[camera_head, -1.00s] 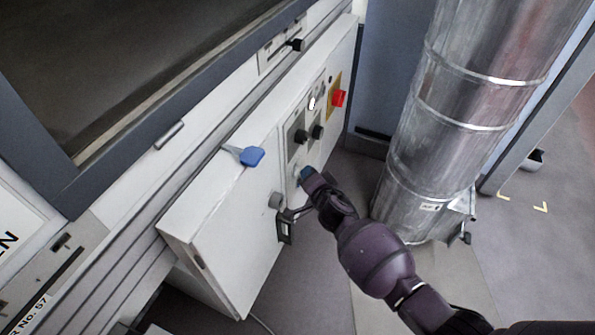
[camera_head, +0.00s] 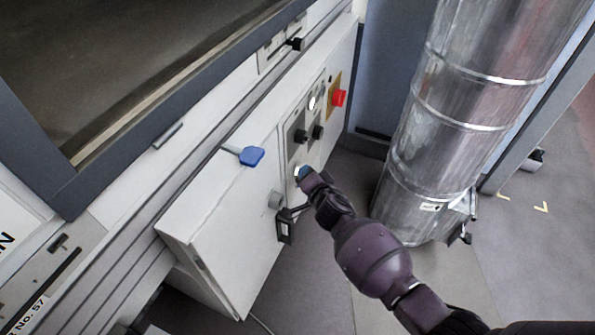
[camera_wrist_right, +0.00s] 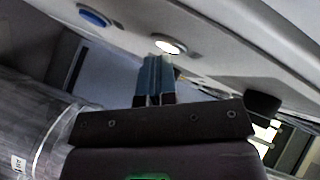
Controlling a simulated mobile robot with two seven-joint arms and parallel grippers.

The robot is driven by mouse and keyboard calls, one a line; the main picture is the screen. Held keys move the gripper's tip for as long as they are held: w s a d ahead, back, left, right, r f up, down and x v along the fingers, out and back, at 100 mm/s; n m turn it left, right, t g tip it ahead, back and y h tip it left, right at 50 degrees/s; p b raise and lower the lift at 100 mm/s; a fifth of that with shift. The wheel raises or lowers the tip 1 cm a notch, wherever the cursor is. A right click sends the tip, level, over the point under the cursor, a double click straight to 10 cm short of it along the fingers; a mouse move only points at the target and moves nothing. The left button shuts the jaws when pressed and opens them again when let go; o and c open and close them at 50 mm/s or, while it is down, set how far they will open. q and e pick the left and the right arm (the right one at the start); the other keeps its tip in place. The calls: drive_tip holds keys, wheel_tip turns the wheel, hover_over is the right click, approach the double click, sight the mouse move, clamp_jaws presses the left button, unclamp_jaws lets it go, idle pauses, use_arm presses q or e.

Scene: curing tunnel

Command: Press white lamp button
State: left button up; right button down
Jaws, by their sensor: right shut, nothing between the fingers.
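The white lamp button (camera_wrist_right: 170,46) glows on the pale panel in the right wrist view. In the head view it shows as a bright spot (camera_head: 299,169) low on the control panel, partly hidden by my fingertips. My right gripper (camera_head: 306,173) is shut and empty, its blue-grey fingertips at the button. In the right wrist view the closed fingertips (camera_wrist_right: 157,58) overlap the button's lower left edge. I cannot tell whether they touch it. My left gripper is not in view.
A blue button (camera_wrist_right: 95,16) sits left of the white one in the wrist view. Black knobs (camera_head: 309,134) and a red button (camera_head: 339,97) are higher on the panel. A blue handle (camera_head: 251,156) sticks out at left. A metal duct (camera_head: 435,130) stands close right of my arm.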

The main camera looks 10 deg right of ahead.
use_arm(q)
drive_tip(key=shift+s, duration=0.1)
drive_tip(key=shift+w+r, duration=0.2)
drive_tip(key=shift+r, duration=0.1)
use_arm(e)
drive_tip(key=shift+s+d, duration=0.45)
drive_tip(key=shift+d, duration=0.2)
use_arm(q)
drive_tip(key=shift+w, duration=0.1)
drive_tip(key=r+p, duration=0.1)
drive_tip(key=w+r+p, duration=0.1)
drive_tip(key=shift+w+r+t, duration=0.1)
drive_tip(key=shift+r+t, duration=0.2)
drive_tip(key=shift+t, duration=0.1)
use_arm(e)
drive_tip(key=s+d, duration=0.1)
drive_tip(key=d, duration=0.1)
drive_tip(key=s+d, duration=0.1)
drive_tip(key=d, duration=0.1)
drive_tip(key=shift+s, duration=0.4)
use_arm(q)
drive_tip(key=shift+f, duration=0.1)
use_arm(e)
drive_tip(key=shift+d, duration=0.1)
